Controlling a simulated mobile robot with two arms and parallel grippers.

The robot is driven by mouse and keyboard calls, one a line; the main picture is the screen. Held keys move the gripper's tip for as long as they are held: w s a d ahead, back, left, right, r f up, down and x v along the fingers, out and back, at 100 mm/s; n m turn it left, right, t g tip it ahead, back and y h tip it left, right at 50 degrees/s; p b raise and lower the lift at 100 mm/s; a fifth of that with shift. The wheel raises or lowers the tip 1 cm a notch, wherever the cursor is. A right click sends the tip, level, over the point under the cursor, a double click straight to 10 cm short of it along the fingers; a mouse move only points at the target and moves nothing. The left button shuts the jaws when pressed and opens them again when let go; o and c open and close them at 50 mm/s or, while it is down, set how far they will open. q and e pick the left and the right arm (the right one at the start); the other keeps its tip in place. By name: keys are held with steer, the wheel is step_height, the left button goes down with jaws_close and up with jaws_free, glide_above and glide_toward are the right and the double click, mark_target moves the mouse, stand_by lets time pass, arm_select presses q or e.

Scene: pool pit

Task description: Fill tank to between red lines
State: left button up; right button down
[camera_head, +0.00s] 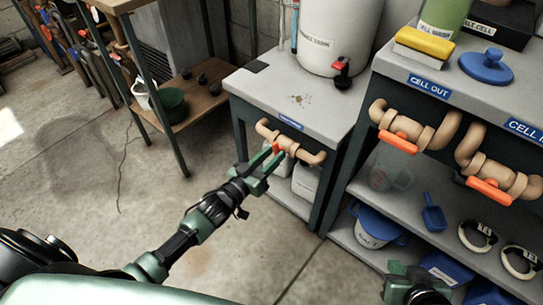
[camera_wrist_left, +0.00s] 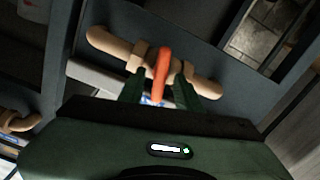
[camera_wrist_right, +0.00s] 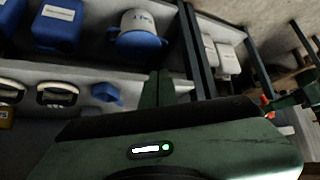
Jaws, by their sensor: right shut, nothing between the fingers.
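A white tank (camera_head: 338,38) with a label and a small red-handled tap (camera_head: 341,67) stands on the grey bench; its top is cut off and I see no red lines on it. Below the bench top is a tan pipe valve (camera_head: 309,157) with an orange handle (camera_head: 276,148). My left gripper (camera_head: 271,160) is at this valve. In the left wrist view its open fingers stand either side of the orange handle (camera_wrist_left: 162,72); contact is unclear. My right gripper (camera_wrist_right: 158,88) is shut and empty, low in front of the right-hand shelf.
The right-hand bench carries two more tan valves with orange handles (camera_head: 398,142) (camera_head: 489,190), under signs "CELL OUT" and "CELL IN". The floor at left is clear.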

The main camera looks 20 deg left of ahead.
arm_select(q)
jaws_close()
arm_select(e)
steer(key=shift+s, duration=0.1)
arm_select(q)
steer(key=m+p, duration=0.2)
steer(key=m, duration=0.1)
steer(key=shift+r, duration=0.1)
arm_select(e)
steer(key=s+d+f+g, duration=0.1)
steer(key=s+g, duration=0.1)
steer(key=s, duration=0.2)
steer(key=s+d+f+g+h, duration=0.1)
steer(key=s+g, duration=0.1)
steer(key=s, duration=0.2)
steer(key=shift+s+d+f, duration=0.15)
steer(key=shift+d+f, duration=0.1)
steer(key=shift+d, duration=0.1)
arm_select(q)
steer(key=shift+o, duration=1.2)
jaws_free()
